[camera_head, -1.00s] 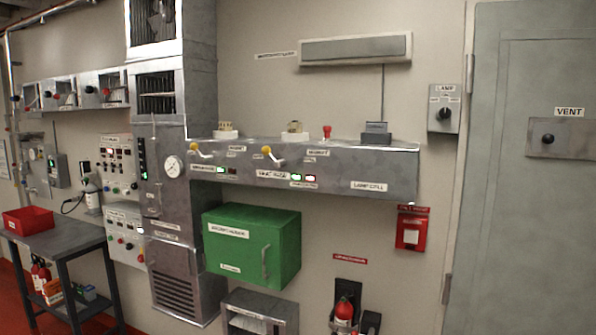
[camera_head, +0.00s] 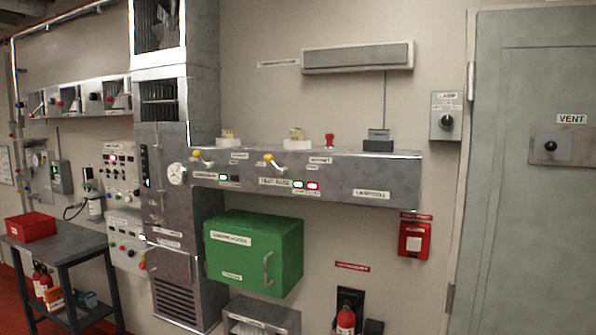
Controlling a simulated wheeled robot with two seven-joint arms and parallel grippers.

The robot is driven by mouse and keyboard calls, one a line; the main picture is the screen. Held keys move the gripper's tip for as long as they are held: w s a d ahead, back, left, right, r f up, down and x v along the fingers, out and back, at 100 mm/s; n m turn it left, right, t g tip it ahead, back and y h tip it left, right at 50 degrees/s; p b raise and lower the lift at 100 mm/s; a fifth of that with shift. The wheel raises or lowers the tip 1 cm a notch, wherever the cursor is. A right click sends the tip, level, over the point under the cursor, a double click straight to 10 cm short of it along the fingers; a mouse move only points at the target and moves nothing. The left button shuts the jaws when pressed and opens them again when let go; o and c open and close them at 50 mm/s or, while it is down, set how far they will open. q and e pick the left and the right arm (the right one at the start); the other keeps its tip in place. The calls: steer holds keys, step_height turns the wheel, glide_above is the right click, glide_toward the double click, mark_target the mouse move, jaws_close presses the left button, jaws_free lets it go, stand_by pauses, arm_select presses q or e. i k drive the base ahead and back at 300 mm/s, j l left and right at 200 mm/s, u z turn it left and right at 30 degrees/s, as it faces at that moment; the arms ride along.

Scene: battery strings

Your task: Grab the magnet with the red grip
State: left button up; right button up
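A small red upright object with a wider top (camera_head: 329,141), which looks like the red-gripped magnet, stands on top of the long grey wall unit (camera_head: 390,180), toward its right half. It stands between a cream block on a white base (camera_head: 296,138) and a dark grey block (camera_head: 378,140). It is too small to make out its lower part. Neither of my grippers shows in the head view, and nothing touches the red object.
A green cabinet (camera_head: 236,262) hangs below the unit, and yellow-knobbed levers (camera_head: 269,158) stick out of its front. A grey door (camera_head: 530,215) is at right. A dark table (camera_head: 58,246) with a red bin (camera_head: 31,226) stands at left.

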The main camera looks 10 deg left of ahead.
mark_target(329, 137)
steer(key=u, duration=0.45)
steer(key=i+l+u, duration=0.2)
steer(key=l+u, duration=0.2)
steer(key=l, duration=0.15)
steer(key=i+l+u, duration=0.15)
steer(key=l+u, duration=0.25)
steer(key=l, duration=0.2)
steer(key=l+u, duration=0.4)
steer(key=l, duration=0.25)
